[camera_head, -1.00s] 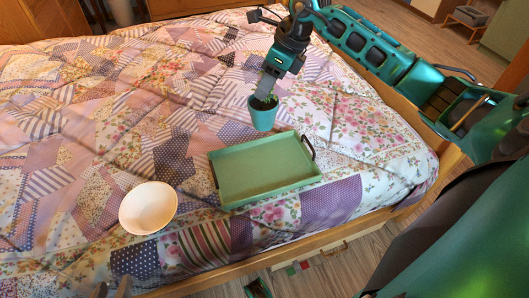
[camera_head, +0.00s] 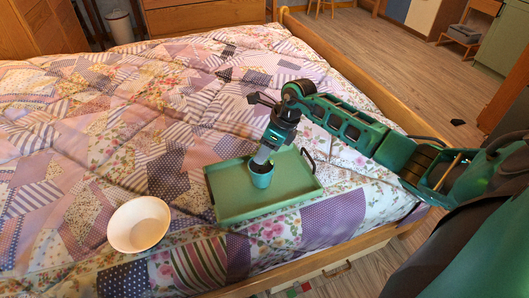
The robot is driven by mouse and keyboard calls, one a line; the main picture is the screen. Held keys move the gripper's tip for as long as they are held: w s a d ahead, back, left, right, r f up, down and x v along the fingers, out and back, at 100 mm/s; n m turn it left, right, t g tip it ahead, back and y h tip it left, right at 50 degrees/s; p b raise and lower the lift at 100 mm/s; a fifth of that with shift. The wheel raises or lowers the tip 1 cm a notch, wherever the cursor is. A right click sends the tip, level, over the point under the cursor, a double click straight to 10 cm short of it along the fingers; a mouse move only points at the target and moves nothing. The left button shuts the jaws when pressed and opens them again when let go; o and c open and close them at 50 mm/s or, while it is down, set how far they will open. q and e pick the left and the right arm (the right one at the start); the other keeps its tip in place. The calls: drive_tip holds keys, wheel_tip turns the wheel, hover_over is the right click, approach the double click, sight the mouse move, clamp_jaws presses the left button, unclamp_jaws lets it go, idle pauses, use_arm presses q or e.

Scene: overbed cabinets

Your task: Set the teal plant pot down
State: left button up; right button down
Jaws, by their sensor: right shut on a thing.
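The teal plant pot (camera_head: 261,177) is upright, over the middle of the green tray (camera_head: 240,207). My right gripper (camera_head: 263,159) is shut on the pot from above and hides much of its top. I cannot tell whether the pot's base touches the tray floor or is just above it. The tray lies on the patchwork bed cover and holds nothing else that I can see. My left gripper is not in view.
A white bowl (camera_head: 139,224) stands on the bed (camera_head: 110,130) left of the tray. The tray has dark handles at its ends. The bed's wooden edge (camera_head: 300,264) runs along the front. The cover behind the tray is clear.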

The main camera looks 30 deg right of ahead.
drive_tip(key=shift+f, duration=0.25)
drive_tip(key=c, duration=0.6)
unclamp_jaws()
drive_tip(key=shift+c, duration=0.2)
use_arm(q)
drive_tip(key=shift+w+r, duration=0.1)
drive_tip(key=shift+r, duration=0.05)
